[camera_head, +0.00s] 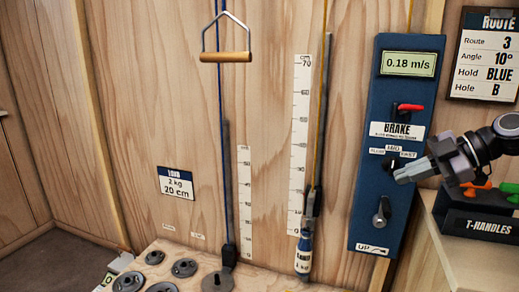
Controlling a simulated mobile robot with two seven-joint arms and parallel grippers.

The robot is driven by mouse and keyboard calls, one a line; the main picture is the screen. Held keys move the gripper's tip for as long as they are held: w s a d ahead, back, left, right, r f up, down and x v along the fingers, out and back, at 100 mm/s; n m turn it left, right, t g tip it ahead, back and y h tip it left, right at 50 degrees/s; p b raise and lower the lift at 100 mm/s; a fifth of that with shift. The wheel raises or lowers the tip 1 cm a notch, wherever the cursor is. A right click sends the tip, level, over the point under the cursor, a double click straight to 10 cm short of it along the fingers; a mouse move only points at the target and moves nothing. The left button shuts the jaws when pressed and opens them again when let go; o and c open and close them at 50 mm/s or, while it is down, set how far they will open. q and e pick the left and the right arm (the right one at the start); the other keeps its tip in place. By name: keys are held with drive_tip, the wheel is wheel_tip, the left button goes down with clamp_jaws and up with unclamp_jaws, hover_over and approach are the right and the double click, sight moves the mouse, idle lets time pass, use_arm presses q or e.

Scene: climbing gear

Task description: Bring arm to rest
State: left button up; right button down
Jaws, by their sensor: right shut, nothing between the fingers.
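My right gripper (400,177) reaches in from the right edge with its fingers shut and empty. In the picture its tips overlap the right side of the blue control panel (360,190), near the black knob (392,163); I cannot tell whether they touch it. The panel carries a display (408,64) reading 0.18 m/s, a red-handled BRAKE lever (408,107) and a lower metal lever (381,212) above an UP arrow. My left gripper is not in view.
A T-HANDLES box (481,223) with orange and green handles sits on a wooden ledge (470,270) below my right arm. A wooden-grip handle (226,57) hangs on a blue cord. A load cylinder (303,255) hangs by the scale. Several grey discs (184,268) lie lower left.

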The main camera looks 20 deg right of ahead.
drive_tip(key=s+a+f+m+t+p, duration=0.1)
drive_tip(key=a+f+m+t, duration=0.35)
drive_tip(key=f, duration=0.75)
drive_tip(key=s+a+f+m+t+p, duration=0.1)
drive_tip(key=a+f+m+t+p, duration=0.1)
drive_tip(key=a+f, duration=0.7)
drive_tip(key=s+a+f+m+g+h+p, duration=0.1)
drive_tip(key=s+a+f+m+g+h, duration=0.3)
drive_tip(key=s+a+f, duration=0.9)
wheel_tip(320, 180, down, 3)
drive_tip(key=s+m+h, duration=0.1)
drive_tip(key=m, duration=0.2)
drive_tip(key=shift+s+a+p, duration=0.2)
drive_tip(key=shift+p, duration=0.15)
